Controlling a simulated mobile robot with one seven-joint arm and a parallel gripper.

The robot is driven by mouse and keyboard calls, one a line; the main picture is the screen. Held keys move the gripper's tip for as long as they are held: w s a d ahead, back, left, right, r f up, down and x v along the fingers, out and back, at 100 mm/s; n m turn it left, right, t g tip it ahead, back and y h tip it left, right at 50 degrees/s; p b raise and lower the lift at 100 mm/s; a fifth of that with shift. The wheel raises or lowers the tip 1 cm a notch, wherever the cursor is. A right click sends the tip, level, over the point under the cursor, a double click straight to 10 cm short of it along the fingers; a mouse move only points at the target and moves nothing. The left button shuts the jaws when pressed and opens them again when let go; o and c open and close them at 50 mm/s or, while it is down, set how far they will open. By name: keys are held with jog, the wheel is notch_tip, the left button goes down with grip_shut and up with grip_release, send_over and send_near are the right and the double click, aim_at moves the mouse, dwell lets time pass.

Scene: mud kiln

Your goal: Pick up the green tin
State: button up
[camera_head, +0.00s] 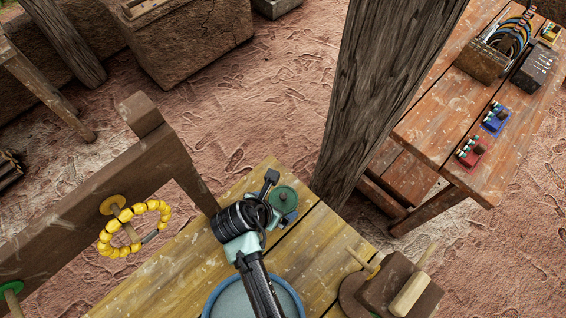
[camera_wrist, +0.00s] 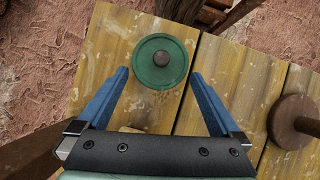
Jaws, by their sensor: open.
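The green tin (camera_wrist: 151,52) shows in the wrist view as a round green lid with a brown knob at its centre, standing on the yellow wooden table (camera_wrist: 222,92). In the head view the green tin (camera_head: 284,198) is near the table's far corner, just right of my gripper's end. My gripper (camera_wrist: 157,78) is open, with its two blue fingers spread below and to either side of the tin in the wrist view. The fingers hold nothing. In the head view my arm hides part of the table around the tin.
A thick wooden post (camera_head: 372,90) stands just beyond the table's corner. A blue-grey basin (camera_head: 215,297) is at the near edge. A brown wooden block (camera_head: 378,287) with pegs lies to the right. A wooden rail (camera_head: 80,205) with a yellow beaded ring (camera_head: 104,243) is left.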

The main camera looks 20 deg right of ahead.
aim_at(280, 204)
jog(key=shift+b+x, duration=0.3)
jog(key=shift+x, duration=2.75)
jog(key=c, duration=1)
